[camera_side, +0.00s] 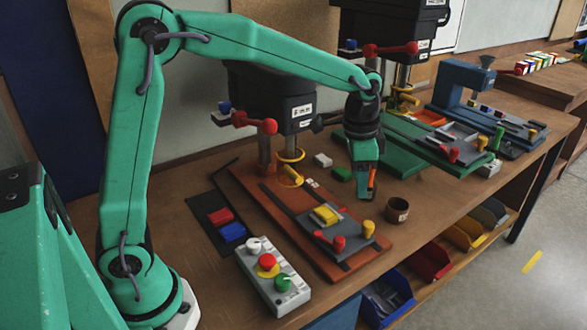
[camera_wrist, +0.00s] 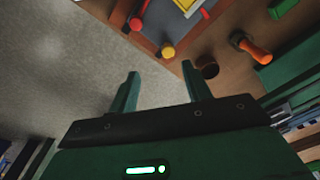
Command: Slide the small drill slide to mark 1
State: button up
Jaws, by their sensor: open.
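Three machines stand along the bench. The nearest drill (camera_side: 285,100) has an orange-brown base with a grey slide (camera_side: 350,237) on it, also in the wrist view (camera_wrist: 188,14). This slide bears a yellow block (camera_side: 326,214), a red knob (camera_side: 338,243) and a yellow knob (camera_side: 368,229). A second drill on a green base has another grey slide (camera_side: 455,140). I cannot tell which one is the small drill, and no mark 1 is readable. My gripper (camera_side: 367,196) points down, open and empty, beside the nearest base. Its fingers (camera_wrist: 160,88) touch nothing in the wrist view.
A brown cup (camera_side: 397,210) stands close to my gripper. A control box (camera_side: 272,275) with coloured knobs and a dark tray (camera_side: 222,225) with red and blue blocks lie left of the nearest base. A blue machine (camera_side: 465,88) stands farther right. Coloured bins (camera_side: 430,260) sit below the bench edge.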

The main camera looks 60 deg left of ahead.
jog(key=s+a+r+n+t, duration=0.1)
jog(key=s+a+r+n, duration=0.1)
jog(key=s, duration=0.6)
jog(key=s+a+r+n+t, duration=0.2)
jog(key=s+a+r+n, duration=0.1)
jog(key=s, duration=0.6)
jog(key=shift+s+a+r+n, duration=0.3)
jog(key=shift+a+r, duration=0.4)
jog(key=shift+r, duration=0.05)
dwell(0.3)
jog(key=shift+w+d+f+m+g, duration=0.7)
jog(key=shift+w+d+f+m, duration=1)
jog(key=shift+w, duration=2)
jog(key=shift+w+d+f+m+g, duration=0.75)
jog(key=shift+w+f, duration=1.7)
jog(key=shift+w, duration=1.2)
jog(key=shift+w+d+f+m+g, duration=0.65)
jog(key=shift+w+d+f+m, duration=1.05)
jog(key=shift+w, duration=2)
